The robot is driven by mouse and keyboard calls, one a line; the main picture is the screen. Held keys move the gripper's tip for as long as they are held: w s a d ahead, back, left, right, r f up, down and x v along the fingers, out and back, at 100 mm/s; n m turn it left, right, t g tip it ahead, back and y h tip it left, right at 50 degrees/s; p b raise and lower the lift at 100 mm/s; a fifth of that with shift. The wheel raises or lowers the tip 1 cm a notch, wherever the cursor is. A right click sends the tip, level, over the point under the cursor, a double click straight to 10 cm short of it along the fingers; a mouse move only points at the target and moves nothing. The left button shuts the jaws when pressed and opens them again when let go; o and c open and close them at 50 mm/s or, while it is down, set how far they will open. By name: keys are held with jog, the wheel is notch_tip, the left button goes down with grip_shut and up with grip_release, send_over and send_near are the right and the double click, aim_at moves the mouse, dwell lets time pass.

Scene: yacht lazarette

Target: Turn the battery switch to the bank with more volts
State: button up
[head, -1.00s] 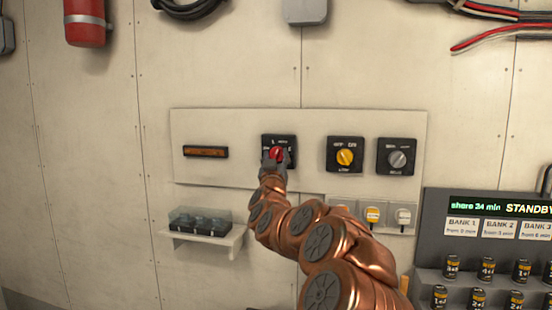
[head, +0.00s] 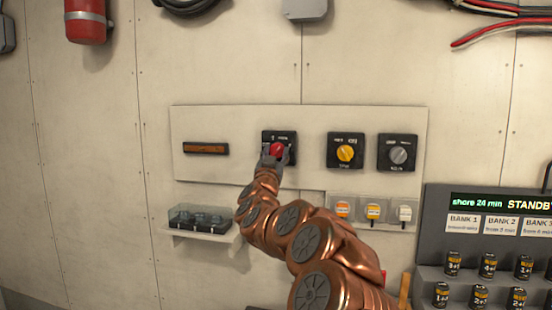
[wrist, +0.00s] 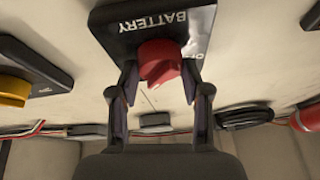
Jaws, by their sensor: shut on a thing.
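The battery switch (head: 289,137) is a black square plate with a red knob (head: 277,149) on the white wall panel. In the wrist view its plate (wrist: 122,38) carries the word BATTERY, seen upside down. My gripper (head: 272,158) is shut on the red knob, which also shows in the wrist view (wrist: 159,62) between the two fingers. The gripper hides part of the plate's lettering. A small orange-lit display (head: 205,149) is left of the switch; its figures are too small to read.
Right of the switch are a yellow-knobbed switch (head: 345,151) and a grey-knobbed switch (head: 398,153). Below are small covered switches (head: 372,212) and a clear-covered fuse box (head: 200,218) on a shelf. A battery rack (head: 440,232) stands at the lower right.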

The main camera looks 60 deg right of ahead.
jog(key=m+g, duration=0.2)
jog(key=m, duration=0.2)
jog(key=m+g, duration=0.2)
jog(key=m, duration=0.2)
jog(key=shift+w+g+h+b, duration=0.1)
jog(key=shift+g+h+b, duration=0.2)
jog(key=shift+g+b, duration=0.1)
jog(key=shift+m, duration=0.3)
jog(key=o, duration=1.2)
jog(key=shift+c, duration=0.2)
jog(key=shift+a, duration=0.15)
jog(key=v, duration=1.1)
jog(key=shift+a+f, duration=0.25)
jog(key=shift+a, duration=0.1)
